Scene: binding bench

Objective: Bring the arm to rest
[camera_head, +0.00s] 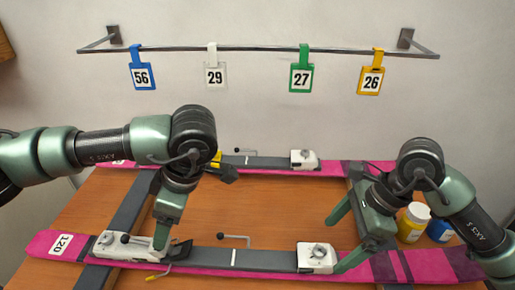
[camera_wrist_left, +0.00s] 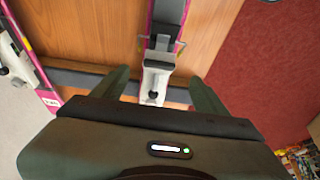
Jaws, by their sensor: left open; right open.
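My left gripper (camera_wrist_left: 158,78) is open in the left wrist view, its two fingers apart on either side of a white ski binding part (camera_wrist_left: 155,84); I cannot tell whether they touch it. In the head view the left gripper (camera_head: 162,238) points down over the left end of the front pink ski (camera_head: 52,244), beside a white binding part (camera_head: 118,246). My right gripper (camera_head: 336,246) is open in the head view. Its fingers point left near the front ski's right white binding part (camera_head: 316,257), with no object seen between them.
A rear pink ski (camera_head: 330,167) lies across the wooden bench (camera_head: 275,205). A yellow bottle (camera_head: 413,222) and a blue bottle (camera_head: 440,231) stand by my right arm. A wall rail (camera_head: 250,48) holds numbered tags. A red surface (camera_wrist_left: 265,75) lies at the wrist view's right.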

